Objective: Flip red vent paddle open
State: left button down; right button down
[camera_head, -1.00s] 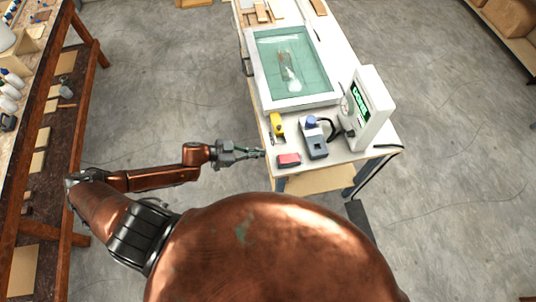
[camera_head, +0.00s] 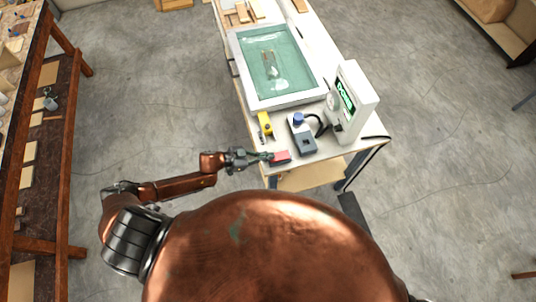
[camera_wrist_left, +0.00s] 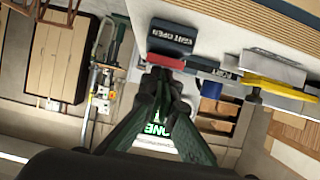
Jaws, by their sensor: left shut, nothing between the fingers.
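The red vent paddle (camera_head: 281,155) sits on a dark base at the near left corner of the white bench. In the left wrist view the red paddle (camera_wrist_left: 166,61) lies beside a dark plate (camera_wrist_left: 171,37) lettered "VENT OPEN". My left gripper (camera_head: 269,156) is shut and empty, with its fingertips at the paddle's left side. In the left wrist view the closed fingertips (camera_wrist_left: 156,76) overlap the paddle's lower edge; whether they touch it I cannot tell. The paddle's exact tilt is unclear. My right gripper is not in view.
A yellow tool (camera_head: 265,124) and a grey device with a blue knob (camera_head: 302,141) stand just beyond the paddle. A white unit with a lit display (camera_head: 352,102) stands to the right. A framed teal panel (camera_head: 275,68) lies farther back. Open floor is left of the bench.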

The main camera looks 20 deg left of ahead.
pick_arm(q)
jog(key=f+h+b, duration=0.1)
jog(key=f+b, duration=0.1)
jog(key=b, duration=0.1)
jog(key=shift+s+a+t+b, duration=0.1)
jog(key=shift+s+t+b, duration=0.05)
jog(key=shift+t+b, duration=0.2)
jog(key=shift+r+p, duration=0.4)
jog(key=shift+r, duration=0.05)
jog(key=shift+r+p, duration=0.65)
jog(key=v, duration=1.1)
jog(key=shift+r, duration=0.3)
